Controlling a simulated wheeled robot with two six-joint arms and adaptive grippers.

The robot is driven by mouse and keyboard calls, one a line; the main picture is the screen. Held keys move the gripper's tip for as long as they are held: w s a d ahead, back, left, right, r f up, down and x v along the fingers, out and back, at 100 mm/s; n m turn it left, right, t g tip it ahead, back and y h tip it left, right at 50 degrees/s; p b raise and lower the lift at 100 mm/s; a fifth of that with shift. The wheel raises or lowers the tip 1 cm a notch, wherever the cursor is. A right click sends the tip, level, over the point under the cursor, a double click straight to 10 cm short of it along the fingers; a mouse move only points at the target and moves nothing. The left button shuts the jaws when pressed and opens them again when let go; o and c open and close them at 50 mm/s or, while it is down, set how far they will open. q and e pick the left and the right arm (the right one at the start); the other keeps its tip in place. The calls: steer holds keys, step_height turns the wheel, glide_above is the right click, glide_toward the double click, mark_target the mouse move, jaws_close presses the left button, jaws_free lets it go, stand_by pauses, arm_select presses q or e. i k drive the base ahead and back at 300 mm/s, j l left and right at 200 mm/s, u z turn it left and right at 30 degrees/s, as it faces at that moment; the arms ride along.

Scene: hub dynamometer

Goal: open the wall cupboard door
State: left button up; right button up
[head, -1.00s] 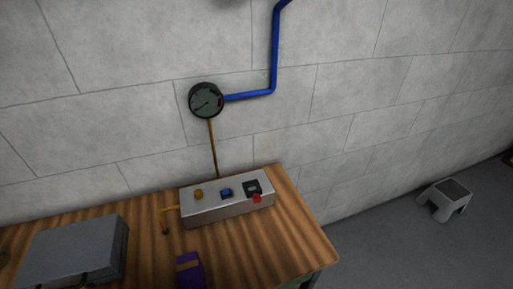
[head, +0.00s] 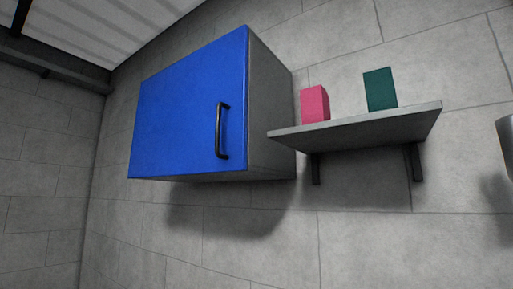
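The wall cupboard (head: 271,112) hangs on the grey block wall, left of centre in the head view. Its body is grey and its blue door (head: 178,110) is shut. A black bar handle (head: 222,131) stands upright near the door's right edge. The inside of the cupboard is hidden. Neither of my grippers shows in the head view, so nothing of mine is seen touching the door or the handle.
A grey shelf (head: 358,132) on two dark brackets is fixed to the wall just right of the cupboard. A pink block (head: 315,103) and a dark green block (head: 380,89) stand on it. A grey rounded object shows partly at the right edge. The wall below is bare.

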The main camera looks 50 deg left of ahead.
mark_target(191, 115)
steer(key=u, duration=2.25)
